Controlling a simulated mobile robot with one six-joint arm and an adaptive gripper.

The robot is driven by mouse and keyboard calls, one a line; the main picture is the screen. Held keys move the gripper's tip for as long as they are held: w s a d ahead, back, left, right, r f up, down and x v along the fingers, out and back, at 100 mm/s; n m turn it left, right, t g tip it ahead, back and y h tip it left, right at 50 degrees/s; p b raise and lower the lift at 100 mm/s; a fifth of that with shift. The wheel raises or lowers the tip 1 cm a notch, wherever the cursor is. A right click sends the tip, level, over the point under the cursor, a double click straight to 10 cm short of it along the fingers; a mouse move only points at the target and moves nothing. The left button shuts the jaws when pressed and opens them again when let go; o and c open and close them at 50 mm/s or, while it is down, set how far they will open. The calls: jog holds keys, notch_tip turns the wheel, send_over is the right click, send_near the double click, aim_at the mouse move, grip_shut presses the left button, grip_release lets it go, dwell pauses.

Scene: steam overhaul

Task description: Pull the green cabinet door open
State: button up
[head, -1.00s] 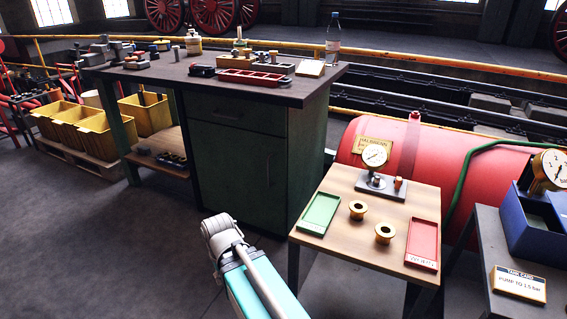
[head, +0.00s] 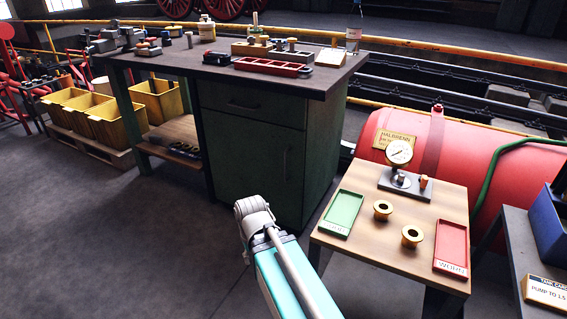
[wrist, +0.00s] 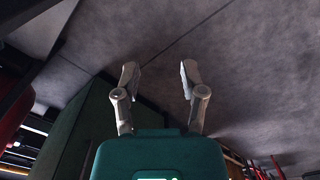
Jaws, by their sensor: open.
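The green cabinet (head: 228,155) stands under the dark workbench top in the head view. Its door (head: 250,165) is shut, with a vertical bar handle (head: 285,165) near its right edge. A drawer (head: 250,103) sits above the door. My arm reaches up in front of the cabinet in the head view, and its fingers are hidden there. In the wrist view my gripper (wrist: 158,80) is open, with nothing between the fingers but grey floor behind. A green cabinet side also shows at the left of the wrist view (wrist: 85,125). The gripper is apart from the handle.
A small wooden table (head: 390,225) with a green tray (head: 341,213), a red tray (head: 451,247) and a gauge (head: 399,153) stands close to the right of my arm. Yellow bins (head: 118,118) stand at left. The floor (head: 130,240) before the cabinet is clear.

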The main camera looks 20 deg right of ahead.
jog(key=w+d+f+n+t+h+b, duration=0.3)
jog(key=w+d+f+n+h+b, duration=0.15)
jog(key=w+d, duration=0.45)
jog(key=n+t+h+b, duration=0.7)
jog(key=n+t+b, duration=0.55)
jog(key=n, duration=1.15)
send_near(285, 161)
jog(key=shift+s+a+r+m+g+b, duration=0.15)
jog(key=shift+s+a+r+g+b, duration=0.15)
jog(key=shift+s+a+g, duration=0.3)
jog(key=shift+s+a+r+m+g+b, duration=0.1)
jog(key=shift+s+a+r+g+b, duration=0.15)
jog(key=shift+s+a+b, duration=0.4)
jog(key=shift+w+f+p, duration=0.1)
jog(key=shift+w+p, duration=0.2)
jog(key=x, duration=1.3)
jog(key=shift+w+d, duration=0.15)
jog(key=shift+d, duration=0.05)
jog(key=shift+c, duration=0.2)
grip_shut()
